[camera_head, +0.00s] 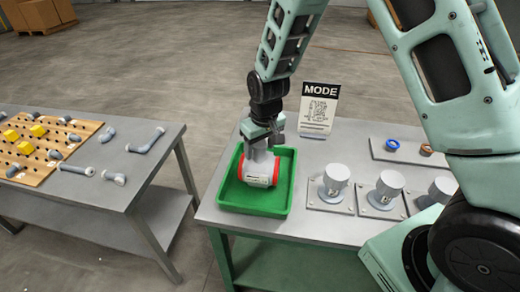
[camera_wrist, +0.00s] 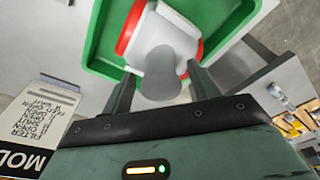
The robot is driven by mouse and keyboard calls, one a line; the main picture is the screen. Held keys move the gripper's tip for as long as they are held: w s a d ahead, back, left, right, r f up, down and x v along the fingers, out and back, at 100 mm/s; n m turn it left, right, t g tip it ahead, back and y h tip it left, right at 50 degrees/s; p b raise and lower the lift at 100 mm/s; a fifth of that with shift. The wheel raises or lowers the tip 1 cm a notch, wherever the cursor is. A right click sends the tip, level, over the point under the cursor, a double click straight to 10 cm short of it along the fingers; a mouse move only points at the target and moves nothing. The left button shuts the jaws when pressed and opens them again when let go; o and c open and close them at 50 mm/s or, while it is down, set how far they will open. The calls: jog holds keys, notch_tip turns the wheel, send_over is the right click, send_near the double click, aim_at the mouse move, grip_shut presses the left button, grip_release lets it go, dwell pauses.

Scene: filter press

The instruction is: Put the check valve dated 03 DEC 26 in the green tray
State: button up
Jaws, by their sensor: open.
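A grey-white check valve (camera_head: 259,168) with red end rings lies in the green tray (camera_head: 253,205). It bears a small label whose date is too small to read. My gripper (camera_head: 263,138) is right above the valve, pointing down. In the wrist view, my gripper (camera_wrist: 160,78) is open, with one finger on each side of the grey neck of the valve (camera_wrist: 165,35). The fingers look apart from the neck. The green tray's rim (camera_wrist: 93,38) shows around the valve there.
Several grey capped fittings (camera_head: 336,177) stand on plates right of the tray. Blue and orange rings (camera_head: 393,145) lie on a plate behind them. A MODE sign (camera_head: 320,107) stands behind the tray. A second table with a pegboard (camera_head: 45,145) and loose grey parts is at left.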

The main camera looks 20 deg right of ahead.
jog(key=r, duration=0.3)
jog(key=s+r+b, duration=0.1)
jog(key=r, duration=0.6)
jog(key=shift+s+d+b, duration=0.15)
jog(key=shift+s+b, duration=0.15)
jog(key=s+a+r+n+g, duration=0.1)
jog(key=s+a, duration=0.3)
jog(key=s, duration=0.9)
jog(key=s+a+r+n, duration=0.1)
jog(key=s+a+n, duration=0.3)
jog(key=s, duration=1)
jog(key=shift+s+a+r+g, duration=0.3)
jog(key=shift+a+r+g, duration=0.05)
jog(key=shift+r+g, duration=0.05)
